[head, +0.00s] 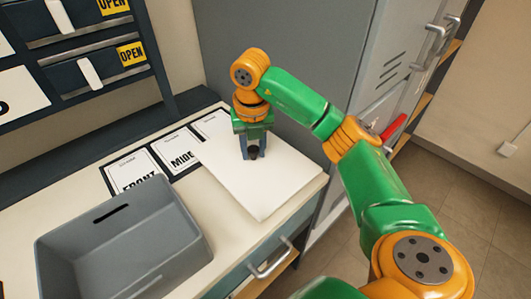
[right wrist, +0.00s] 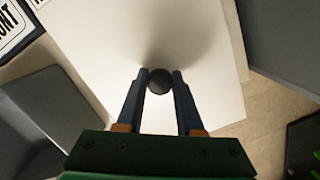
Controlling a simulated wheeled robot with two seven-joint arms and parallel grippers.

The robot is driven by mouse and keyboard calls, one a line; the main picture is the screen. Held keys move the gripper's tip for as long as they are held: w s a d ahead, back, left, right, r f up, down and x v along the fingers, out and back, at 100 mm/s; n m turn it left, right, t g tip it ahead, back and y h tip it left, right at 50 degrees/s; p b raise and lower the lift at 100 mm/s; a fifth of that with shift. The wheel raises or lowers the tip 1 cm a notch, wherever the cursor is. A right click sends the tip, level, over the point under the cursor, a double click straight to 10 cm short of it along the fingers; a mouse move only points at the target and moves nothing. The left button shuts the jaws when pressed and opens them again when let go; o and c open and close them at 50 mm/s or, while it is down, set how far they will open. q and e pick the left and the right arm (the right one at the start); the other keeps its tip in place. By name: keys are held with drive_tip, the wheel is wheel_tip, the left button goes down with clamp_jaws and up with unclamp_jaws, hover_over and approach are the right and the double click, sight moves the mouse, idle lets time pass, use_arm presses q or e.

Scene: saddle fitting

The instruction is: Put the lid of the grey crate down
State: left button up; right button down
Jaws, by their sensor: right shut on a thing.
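The lid is a flat off-white panel (head: 262,187) with a dark round knob (head: 252,152). It is over the right part of the bench, to the right of the open grey crate (head: 123,250) and apart from it. My right gripper (head: 252,150) points down and is shut on the knob. In the right wrist view the knob (right wrist: 159,81) sits between the two fingertips, with the white lid (right wrist: 120,45) beneath. Whether the lid touches the bench or hangs just above it, I cannot tell. My left gripper is not in view.
Printed cards, one reading FRONT (head: 133,170), lie at the back of the bench (head: 92,201); the lid partly covers others. A drawer handle (head: 270,262) is on the bench front. A grey locker (head: 290,55) stands behind. Bins marked OPEN (head: 131,53) are at upper left.

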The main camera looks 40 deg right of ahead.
sight(252, 163)
wheel_tip(252, 163, down, 7)
drive_tip(key=shift+a+f+p, duration=0.1)
drive_tip(key=shift+a+p, duration=0.05)
drive_tip(key=shift+p, duration=0.2)
drive_tip(key=shift+f, duration=0.1)
drive_tip(key=c, duration=0.5)
unclamp_jaws()
drive_tip(key=shift+c, duration=0.2)
